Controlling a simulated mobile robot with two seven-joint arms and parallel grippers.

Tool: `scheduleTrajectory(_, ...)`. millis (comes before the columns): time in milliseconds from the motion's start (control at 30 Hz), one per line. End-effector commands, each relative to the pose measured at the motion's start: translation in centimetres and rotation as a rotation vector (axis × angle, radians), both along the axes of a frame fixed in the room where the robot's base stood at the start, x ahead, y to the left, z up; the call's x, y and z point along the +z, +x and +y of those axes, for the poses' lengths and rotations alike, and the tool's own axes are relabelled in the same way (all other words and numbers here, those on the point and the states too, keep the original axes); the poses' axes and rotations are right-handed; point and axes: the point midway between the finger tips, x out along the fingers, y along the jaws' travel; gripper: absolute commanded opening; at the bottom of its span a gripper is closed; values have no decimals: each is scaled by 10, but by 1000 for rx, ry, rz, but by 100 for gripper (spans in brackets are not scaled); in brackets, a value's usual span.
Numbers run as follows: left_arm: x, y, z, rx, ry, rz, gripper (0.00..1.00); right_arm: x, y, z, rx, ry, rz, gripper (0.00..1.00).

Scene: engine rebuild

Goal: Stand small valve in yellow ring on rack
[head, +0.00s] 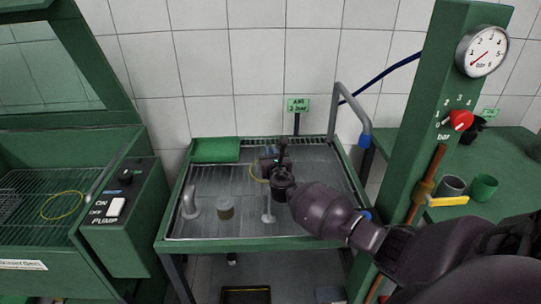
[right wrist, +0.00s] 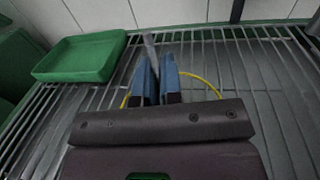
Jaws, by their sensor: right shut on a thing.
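My right gripper (head: 267,166) reaches in from the right over the back middle of the wire rack. In the right wrist view its two blue fingertips (right wrist: 156,82) are shut on a thin grey valve (right wrist: 150,48), whose stem sticks up between them, leaning slightly. The valve's lower end is hidden behind the gripper. The yellow ring (right wrist: 205,82) lies on the rack around the fingertips in that view, its near part hidden. In the head view only the ring's left edge (head: 252,173) shows. I cannot tell whether the valve touches the rack. My left gripper is not in view.
The rack table (head: 205,243) also holds a green tray (head: 215,150), a grey elbow pipe (head: 190,204), a tan cylindrical part (head: 225,209) and a small pale upright part (head: 268,209). A grey rail (head: 350,108) and a green post (head: 408,150) stand at right.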

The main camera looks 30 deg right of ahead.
Motion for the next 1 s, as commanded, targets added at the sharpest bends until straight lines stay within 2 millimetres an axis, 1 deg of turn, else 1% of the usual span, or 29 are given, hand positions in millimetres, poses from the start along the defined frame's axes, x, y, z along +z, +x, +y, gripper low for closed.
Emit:
scheduleTrajectory(167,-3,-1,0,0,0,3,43,-3,0,0,0,-1,1,0)
scheduleTrajectory(200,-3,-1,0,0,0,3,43,-4,0,0,0,0,1,8)
scheduleTrajectory(367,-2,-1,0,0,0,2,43,-3,0,0,0,0,0,32)
scheduleTrajectory(600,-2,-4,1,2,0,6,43,-3,0,0,0,0,0,32)
scheduleTrajectory(733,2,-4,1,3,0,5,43,2,-1,1,0,1,0,32)
scheduleTrajectory(867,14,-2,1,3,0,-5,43,4,-16,7,1,2,-1,32)
scheduleTrajectory(1000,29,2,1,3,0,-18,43,5,-37,16,1,2,-1,32)
